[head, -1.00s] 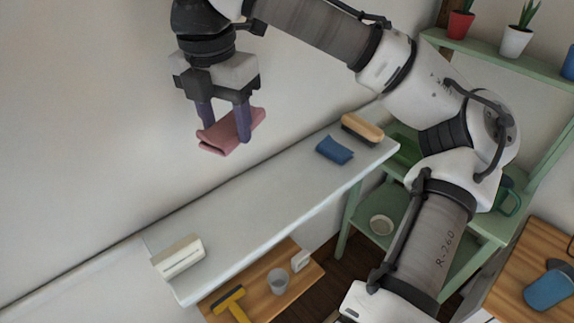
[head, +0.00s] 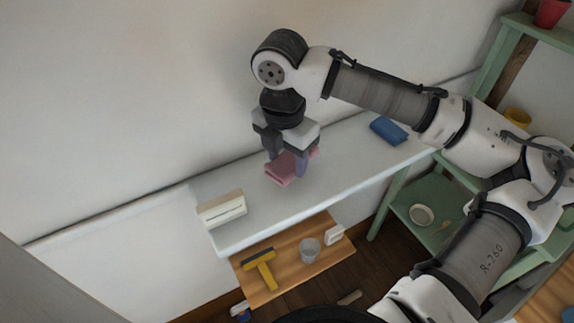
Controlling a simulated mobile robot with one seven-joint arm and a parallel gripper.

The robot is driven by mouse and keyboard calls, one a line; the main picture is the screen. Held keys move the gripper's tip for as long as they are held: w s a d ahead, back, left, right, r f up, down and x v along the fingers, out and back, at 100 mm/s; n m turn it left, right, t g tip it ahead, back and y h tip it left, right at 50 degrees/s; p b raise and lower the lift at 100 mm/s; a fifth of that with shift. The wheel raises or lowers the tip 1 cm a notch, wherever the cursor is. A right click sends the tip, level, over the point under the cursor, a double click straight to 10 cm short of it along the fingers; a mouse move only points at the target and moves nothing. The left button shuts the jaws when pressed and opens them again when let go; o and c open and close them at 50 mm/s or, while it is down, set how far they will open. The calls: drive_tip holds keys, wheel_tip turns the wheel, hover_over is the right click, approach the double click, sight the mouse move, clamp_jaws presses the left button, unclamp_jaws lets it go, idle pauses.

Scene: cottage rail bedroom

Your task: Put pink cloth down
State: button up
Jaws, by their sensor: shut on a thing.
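The pink cloth (head: 281,174) is folded and held between the fingers of my gripper (head: 287,167), over the white shelf (head: 250,227). My gripper points down and is shut on the cloth. The cloth looks low over the shelf surface; I cannot tell whether it touches. Part of the cloth is hidden behind the near finger.
A cream box-like item (head: 221,209) stands at the shelf's left end, and a blue cloth (head: 388,130) lies toward its right. A lower wooden board (head: 282,277) holds a yellow squeegee (head: 262,268), a cup (head: 310,250) and a white item (head: 334,235). A green rack (head: 404,201) stands right.

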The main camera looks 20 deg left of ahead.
sight(286, 158)
drive_tip(key=shift+f, duration=1.55)
drive_tip(key=shift+f, duration=0.15)
drive_tip(key=o, duration=1)
drive_tip(key=shift+c, duration=0.2)
drive_tip(key=r, duration=1.2)
drive_tip(key=shift+s+r, duration=0.15)
drive_tip(key=shift+s, duration=0.25)
